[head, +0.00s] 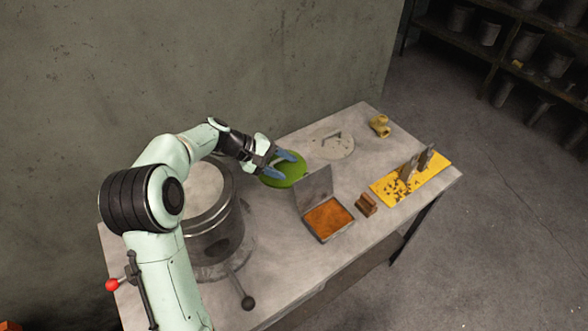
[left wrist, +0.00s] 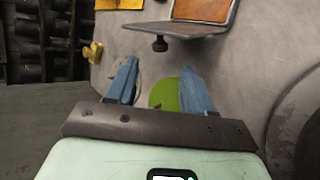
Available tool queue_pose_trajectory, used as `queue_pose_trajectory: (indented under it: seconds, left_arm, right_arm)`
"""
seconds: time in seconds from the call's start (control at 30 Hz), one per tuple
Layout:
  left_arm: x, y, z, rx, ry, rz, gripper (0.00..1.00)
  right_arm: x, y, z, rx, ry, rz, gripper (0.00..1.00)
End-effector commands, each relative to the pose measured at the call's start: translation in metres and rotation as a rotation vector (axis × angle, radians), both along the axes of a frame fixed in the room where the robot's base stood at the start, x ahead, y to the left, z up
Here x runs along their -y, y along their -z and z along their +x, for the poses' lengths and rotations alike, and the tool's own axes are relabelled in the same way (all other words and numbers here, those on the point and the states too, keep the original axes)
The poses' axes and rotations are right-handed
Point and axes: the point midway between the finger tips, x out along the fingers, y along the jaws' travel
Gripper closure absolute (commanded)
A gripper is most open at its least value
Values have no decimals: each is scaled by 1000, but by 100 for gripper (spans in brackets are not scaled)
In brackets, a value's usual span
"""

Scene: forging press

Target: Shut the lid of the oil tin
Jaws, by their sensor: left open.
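The oil tin (head: 328,218) is a shallow square tin with an orange inside, on the grey table. Its lid (head: 316,188) stands up from the tin's far edge, so the tin is open. In the left wrist view the tin (left wrist: 204,9) is at the top, and the lid (left wrist: 178,29) shows nearly edge-on with a dark knob (left wrist: 160,44). My left gripper (head: 287,163) is open and empty, above a green disc and behind the lid, apart from it. Its two blue fingers also show spread in the left wrist view (left wrist: 160,68). My right gripper is out of view.
The green disc (head: 278,178) lies behind the tin. A large metal drum (head: 212,222) stands left. A brown block (head: 366,204) and a yellow mat (head: 438,172) with upright grey pieces are right. A pale round plate (head: 332,148) and a brass fitting (head: 380,125) lie at the back.

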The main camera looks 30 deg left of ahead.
Motion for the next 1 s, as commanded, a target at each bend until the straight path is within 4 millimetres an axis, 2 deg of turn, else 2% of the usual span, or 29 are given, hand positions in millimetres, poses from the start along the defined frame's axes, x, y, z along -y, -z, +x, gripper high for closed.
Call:
queue_pose_trajectory:
  seconds: [0.2,0.4,0.77,0.83,0.93,1.0]
  left_arm:
    - [21,23,18,-2,4,-3,48]
    - [34,38,31,0,1,-1,48]
    - [38,43,34,0,-1,1,48]
    - [38,43,34,0,-1,1,64]
    - [38,43,34,0,-1,1,97]
    - [38,43,34,0,-1,1,100]
  right_arm:
    - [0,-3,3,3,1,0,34]
    - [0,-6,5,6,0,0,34]
    - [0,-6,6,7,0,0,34]
    - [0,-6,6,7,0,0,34]
    - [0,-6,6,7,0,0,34]
    - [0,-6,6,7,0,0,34]
